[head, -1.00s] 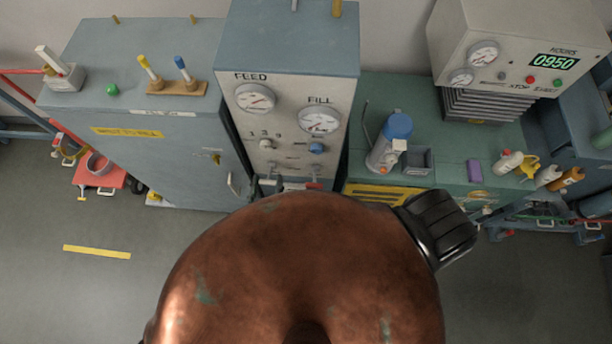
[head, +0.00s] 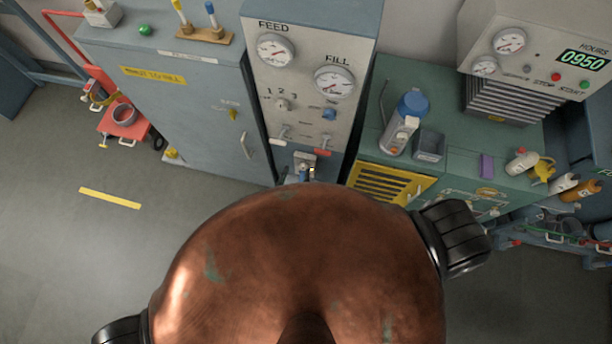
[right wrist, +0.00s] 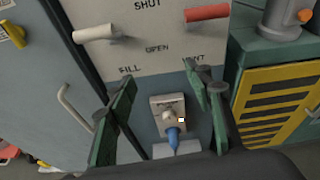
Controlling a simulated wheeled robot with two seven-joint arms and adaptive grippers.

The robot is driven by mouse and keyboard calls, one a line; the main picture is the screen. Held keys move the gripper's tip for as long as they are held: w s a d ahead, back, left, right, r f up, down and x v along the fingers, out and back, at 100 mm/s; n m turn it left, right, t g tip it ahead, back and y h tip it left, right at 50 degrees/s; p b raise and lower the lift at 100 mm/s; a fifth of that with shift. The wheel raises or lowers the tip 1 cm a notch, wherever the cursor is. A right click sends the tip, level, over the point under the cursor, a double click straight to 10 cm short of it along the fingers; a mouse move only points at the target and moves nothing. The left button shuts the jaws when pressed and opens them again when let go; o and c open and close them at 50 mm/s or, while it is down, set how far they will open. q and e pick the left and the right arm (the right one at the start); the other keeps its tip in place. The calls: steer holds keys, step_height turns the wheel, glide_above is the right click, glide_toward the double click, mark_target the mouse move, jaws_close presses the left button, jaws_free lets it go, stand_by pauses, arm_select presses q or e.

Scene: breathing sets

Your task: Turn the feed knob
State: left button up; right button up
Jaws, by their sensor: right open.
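The feed knob (head: 282,104) is a small pale knob under the numbers 1 2 3, below the FEED gauge (head: 275,50) on the tall panel (head: 306,97) in the head view. A blue knob (head: 329,114) sits to its right, under the FILL gauge (head: 334,82). My right gripper (right wrist: 160,76) is open and empty in the right wrist view, its green fingers apart in front of the lower panel. It is below the levers, well below the feed knob, which is outside that view. My body hides most or all of it in the head view. My left gripper is not in view.
A white lever (right wrist: 95,32) and a red lever (right wrist: 207,12) stick out above the fingers. A grey fitting with a blue plug (right wrist: 172,140) is beyond them. A grey cabinet (head: 190,90) stands left; a green bench (head: 450,110) with a bottle (head: 403,122) stands right.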

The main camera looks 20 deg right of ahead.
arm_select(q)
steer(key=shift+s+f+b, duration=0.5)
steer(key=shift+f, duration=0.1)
arm_select(e)
steer(key=s+d+f+m+g, duration=0.1)
steer(key=d+f+g, duration=0.1)
steer(key=f, duration=0.7)
steer(key=shift+s+d+f+m+y, duration=0.2)
steer(key=shift+s+d+m+y, duration=0.1)
steer(key=shift+d+y, duration=0.15)
steer(key=shift+w, duration=0.1)
